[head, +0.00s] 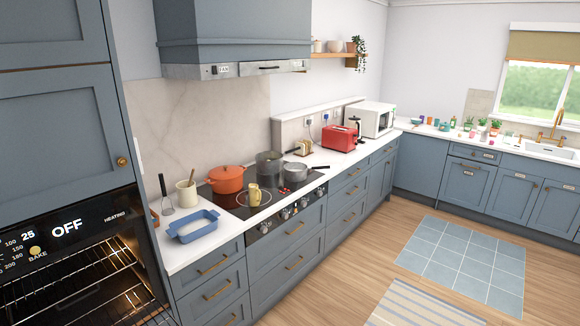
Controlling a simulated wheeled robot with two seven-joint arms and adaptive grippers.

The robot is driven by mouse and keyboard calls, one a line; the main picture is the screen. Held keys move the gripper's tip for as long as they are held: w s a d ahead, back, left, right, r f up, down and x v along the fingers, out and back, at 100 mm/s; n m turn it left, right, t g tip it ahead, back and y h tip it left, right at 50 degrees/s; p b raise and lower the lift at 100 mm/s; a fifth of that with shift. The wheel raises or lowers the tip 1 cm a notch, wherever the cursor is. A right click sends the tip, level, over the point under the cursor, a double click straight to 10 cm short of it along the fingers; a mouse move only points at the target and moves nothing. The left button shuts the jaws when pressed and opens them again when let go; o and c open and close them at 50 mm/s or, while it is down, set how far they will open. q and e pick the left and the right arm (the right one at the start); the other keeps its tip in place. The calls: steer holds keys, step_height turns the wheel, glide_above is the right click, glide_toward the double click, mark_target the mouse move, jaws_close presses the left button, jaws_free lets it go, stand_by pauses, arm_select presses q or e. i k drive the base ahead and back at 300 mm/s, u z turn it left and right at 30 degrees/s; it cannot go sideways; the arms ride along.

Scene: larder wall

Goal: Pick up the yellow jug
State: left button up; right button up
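The yellow jug (254,195) stands upright on the front part of the black cooktop (232,204) in the head view. It is small, with the orange pot (227,179) behind it to the left and the dark grey pot (268,164) behind it to the right. Nothing covers it from this viewpoint. Neither of my grippers shows in the head view.
A blue baking dish (193,226) and a cream utensil crock (187,194) stand left of the cooktop. A saucepan (294,172) is at the right. A range hood (236,38) hangs above. The wooden floor (345,270) before the drawers is clear; rugs lie further right.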

mark_target(255, 194)
steer(key=i, duration=2.4)
